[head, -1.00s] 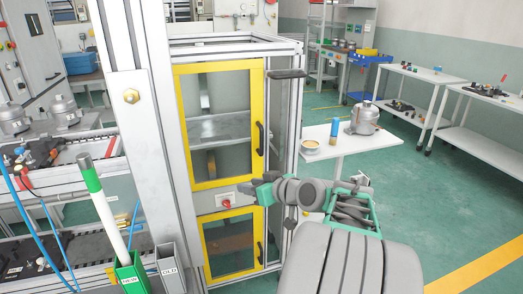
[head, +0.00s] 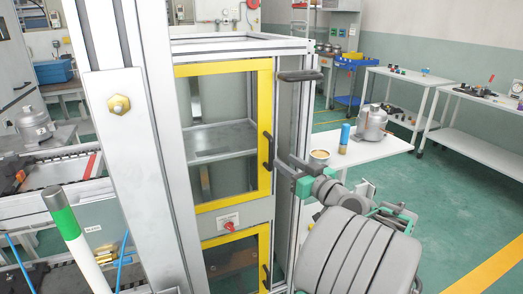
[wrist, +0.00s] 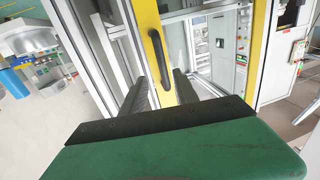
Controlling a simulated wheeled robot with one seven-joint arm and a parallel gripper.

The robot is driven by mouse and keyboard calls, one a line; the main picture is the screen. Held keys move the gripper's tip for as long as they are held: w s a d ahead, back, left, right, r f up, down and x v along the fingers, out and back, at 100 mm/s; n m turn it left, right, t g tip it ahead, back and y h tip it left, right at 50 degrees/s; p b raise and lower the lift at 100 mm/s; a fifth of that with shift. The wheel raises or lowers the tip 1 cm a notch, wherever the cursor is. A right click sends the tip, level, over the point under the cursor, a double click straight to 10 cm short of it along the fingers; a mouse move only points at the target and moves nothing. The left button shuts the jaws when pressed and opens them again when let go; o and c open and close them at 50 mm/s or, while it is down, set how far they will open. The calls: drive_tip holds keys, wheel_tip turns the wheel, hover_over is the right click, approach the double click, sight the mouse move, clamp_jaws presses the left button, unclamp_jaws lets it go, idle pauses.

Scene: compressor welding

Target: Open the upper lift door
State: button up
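The upper lift door (head: 222,68) has a yellow frame around a clear pane and looks closed in the head view. Its black vertical handle (head: 268,151) is on the right stile. My gripper (head: 284,168) is just right of the handle's lower end in the head view. In the wrist view, the handle (wrist: 160,62) stands ahead between the two dark fingers of my open gripper (wrist: 160,86). The fingers are apart, and I see no grip on the handle. The exact gap to it is hard to tell.
A lower yellow-framed door (head: 237,238) and a red knob (head: 229,226) are below. A dark grey bar (head: 299,76) juts out above my gripper. A white table (head: 365,150) with a metal compressor (head: 371,122) stands right. Green floor is open beyond.

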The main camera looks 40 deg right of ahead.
sight(272, 154)
drive_tip(key=w, duration=0.7)
drive_tip(key=shift+w, duration=0.35)
drive_tip(key=shift+d, duration=0.1)
drive_tip(key=shift+c, duration=0.4)
clamp_jaws()
drive_tip(key=shift+s, duration=0.1)
